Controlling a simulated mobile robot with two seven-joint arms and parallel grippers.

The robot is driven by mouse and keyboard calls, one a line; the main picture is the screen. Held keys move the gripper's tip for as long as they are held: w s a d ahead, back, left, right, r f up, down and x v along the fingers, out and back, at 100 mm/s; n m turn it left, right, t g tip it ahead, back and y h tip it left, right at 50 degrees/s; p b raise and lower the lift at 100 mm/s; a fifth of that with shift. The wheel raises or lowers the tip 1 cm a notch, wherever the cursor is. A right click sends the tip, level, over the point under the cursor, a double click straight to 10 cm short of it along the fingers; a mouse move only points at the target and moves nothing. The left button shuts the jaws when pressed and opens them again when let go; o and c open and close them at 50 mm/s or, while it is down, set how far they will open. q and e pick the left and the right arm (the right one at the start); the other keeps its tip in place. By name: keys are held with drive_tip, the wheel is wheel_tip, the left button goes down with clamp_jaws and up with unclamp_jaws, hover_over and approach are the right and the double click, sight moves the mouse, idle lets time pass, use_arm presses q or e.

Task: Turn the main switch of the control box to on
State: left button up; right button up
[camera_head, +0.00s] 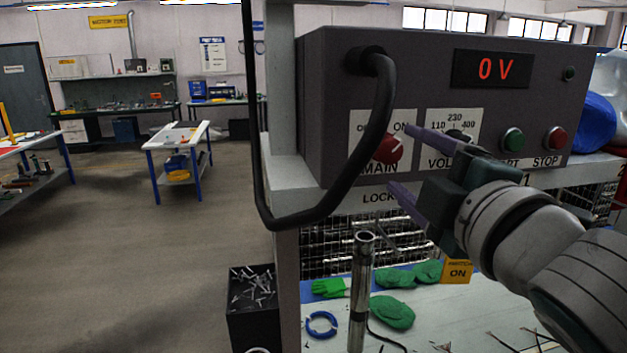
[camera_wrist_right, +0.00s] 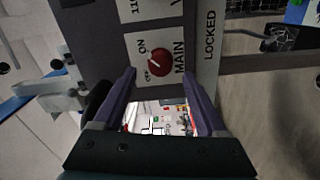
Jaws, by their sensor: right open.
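The control box (camera_head: 430,60) is a dark grey box on a shelf, with a red display (camera_head: 492,68) reading 0 V. Its main switch (camera_head: 389,149) is a red round knob on a white plate marked MAIN, with OFF at left and ON at right. A pale line on the knob slants to the upper right; its exact setting is hard to read. My right gripper (camera_head: 400,158) is open at the knob, one finger above and one below in the head view. In the wrist view the knob (camera_wrist_right: 155,63) shows between the fingertips; contact cannot be told. My left gripper is not in view.
A thick black cable (camera_head: 378,120) loops down from the box left of the knob. A voltage dial (camera_head: 459,137), green button (camera_head: 513,140) and red button (camera_head: 556,138) are at right. A metal tube (camera_head: 361,290) stands below, near green gloves (camera_head: 392,311).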

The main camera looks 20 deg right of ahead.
drive_tip(key=b+v, duration=0.2)
drive_tip(key=v, duration=0.4)
drive_tip(key=shift+s, duration=0.3)
drive_tip(key=shift+a, duration=0.1)
drive_tip(key=s+a+f+m+g+y+p, duration=0.2)
drive_tip(key=s+a+f+m+g+p, duration=0.1)
drive_tip(key=s+g, duration=0.4)
drive_tip(key=s+a+f+m+g+y+p, duration=0.2)
drive_tip(key=s+a+f+m+g+p, duration=0.2)
drive_tip(key=s+m+g+p, duration=0.3)
drive_tip(key=shift+s+a+f+m+p, duration=0.2)
drive_tip(key=shift+s+f+m+p, duration=0.25)
drive_tip(key=shift+s, duration=0.65)
